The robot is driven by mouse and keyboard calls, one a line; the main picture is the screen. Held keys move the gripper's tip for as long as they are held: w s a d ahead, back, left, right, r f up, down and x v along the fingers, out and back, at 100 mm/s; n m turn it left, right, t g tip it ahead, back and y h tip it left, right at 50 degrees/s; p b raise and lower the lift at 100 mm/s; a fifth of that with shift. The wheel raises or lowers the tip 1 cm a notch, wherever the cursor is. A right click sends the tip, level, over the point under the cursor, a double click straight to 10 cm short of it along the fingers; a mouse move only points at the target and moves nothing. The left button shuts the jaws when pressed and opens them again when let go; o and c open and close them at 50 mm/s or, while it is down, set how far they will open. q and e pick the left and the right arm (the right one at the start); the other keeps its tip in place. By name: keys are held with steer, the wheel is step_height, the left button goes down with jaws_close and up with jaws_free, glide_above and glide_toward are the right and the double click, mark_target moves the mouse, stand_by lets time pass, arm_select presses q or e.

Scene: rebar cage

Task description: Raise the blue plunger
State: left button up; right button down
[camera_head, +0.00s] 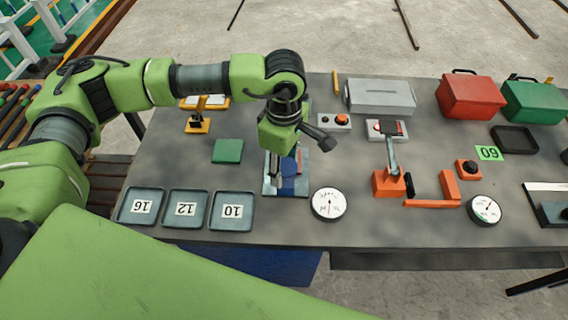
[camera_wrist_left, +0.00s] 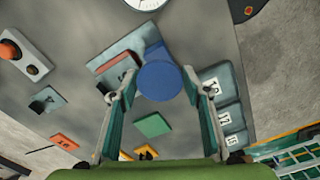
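The blue plunger (camera_wrist_left: 158,81) shows its round blue top in the left wrist view, between and beyond the two fingers of my left gripper (camera_wrist_left: 160,72). In the head view my left gripper (camera_head: 284,168) points down over the grey-blue base plate (camera_head: 270,188) of the plunger device. The blue body of the plunger (camera_head: 290,184) shows just beside the fingers, partly hidden by them. Whether a finger touches it cannot be told. My right gripper is not in view.
Trays numbered 16, 12 and 10 (camera_head: 232,226) lie left of the plunger device, and a round dial (camera_head: 329,204) lies to its right. A green block (camera_head: 228,151) lies behind left. An orange clamp device (camera_head: 388,184) stands farther right.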

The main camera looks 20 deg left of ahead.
arm_select(q)
jaws_close()
steer(key=shift+r+b, duration=0.55)
steer(key=shift+b, duration=0.1)
steer(key=shift+r, duration=0.35)
steer(key=shift+w+r, duration=0.1)
steer(key=shift+w, duration=0.05)
steer(key=shift+o, duration=1.4)
jaws_free()
steer(key=o, duration=0.3)
steer(key=shift+s, duration=0.2)
steer(key=shift+w+r, duration=0.1)
